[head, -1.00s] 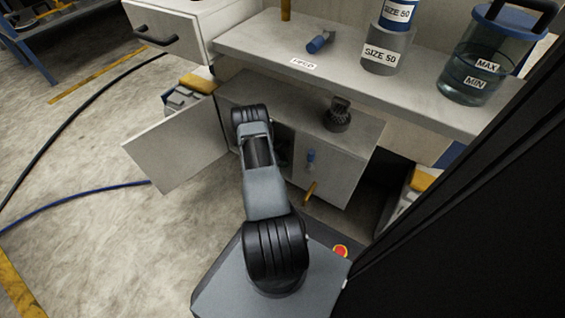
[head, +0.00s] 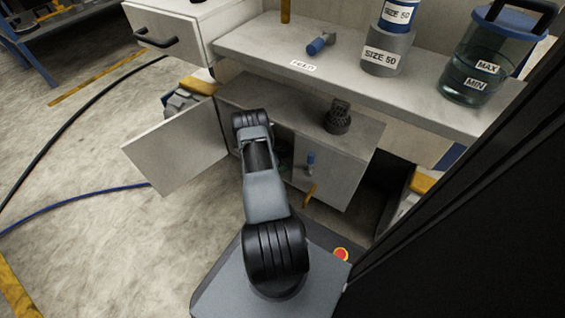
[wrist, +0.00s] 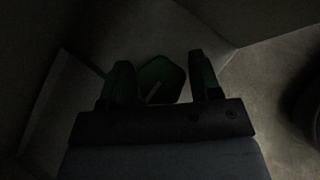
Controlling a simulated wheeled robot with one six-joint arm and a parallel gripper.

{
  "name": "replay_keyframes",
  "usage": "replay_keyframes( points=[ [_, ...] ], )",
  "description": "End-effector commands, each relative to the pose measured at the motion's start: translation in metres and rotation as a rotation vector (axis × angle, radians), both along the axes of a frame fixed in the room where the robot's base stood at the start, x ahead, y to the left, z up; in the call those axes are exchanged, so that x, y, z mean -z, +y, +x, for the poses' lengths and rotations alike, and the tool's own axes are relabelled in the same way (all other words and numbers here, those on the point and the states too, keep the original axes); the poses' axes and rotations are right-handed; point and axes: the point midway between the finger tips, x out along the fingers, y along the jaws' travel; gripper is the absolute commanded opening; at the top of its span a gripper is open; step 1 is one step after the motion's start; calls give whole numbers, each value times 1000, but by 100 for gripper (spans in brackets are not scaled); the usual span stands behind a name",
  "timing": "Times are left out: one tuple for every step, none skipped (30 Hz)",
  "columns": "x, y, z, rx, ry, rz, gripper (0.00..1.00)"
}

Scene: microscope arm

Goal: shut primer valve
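In the dark wrist view, my gripper (wrist: 162,80) has its two fingers apart. A dark green, many-sided piece (wrist: 158,72) with a pale slanted line lies between them in the picture. It may be the primer valve's knob, but I cannot tell for sure, nor whether the fingers touch it. In the head view my arm reaches into the open left side of the low cabinet (head: 350,165), and the gripper is hidden there. A little dark green (head: 285,161) shows inside, right of my arm.
The cabinet's left door (head: 178,150) stands open. A dark ribbed part (head: 338,120) stands on the cabinet top. The counter (head: 265,42) overhangs behind. Floor at left is mostly clear.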

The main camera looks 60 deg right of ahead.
Motion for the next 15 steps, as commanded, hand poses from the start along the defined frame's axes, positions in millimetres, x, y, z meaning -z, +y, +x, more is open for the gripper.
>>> replay_keyframes(
  points=[
    [0, 0, 0, -1, 0, 0, 57],
    [0, 0, 0, -1, 0, 0, 57],
    [0, 0, 1, -1, 0, 0, 57],
    [0, 0, 1, -2, 0, 1, 57],
    [0, 1, 1, -3, -1, 1, 57],
    [-1, 1, 1, -3, -1, 1, 57],
    [-2, 1, 2, -3, -1, 1, 57],
    [-3, 2, 3, -3, -1, 1, 57],
    [-6, 3, 4, -4, 0, -1, 57],
    [-9, 5, 6, -4, 0, -1, 57],
    [-12, 7, 8, -4, 0, -1, 57],
    [-17, 10, 11, -4, 0, -1, 57],
    [-21, 12, 14, -4, 0, 0, 57],
    [-26, 15, 17, -5, 0, -1, 57],
    [-25, 21, 22, -6, 1, 1, 57]
  ],
)
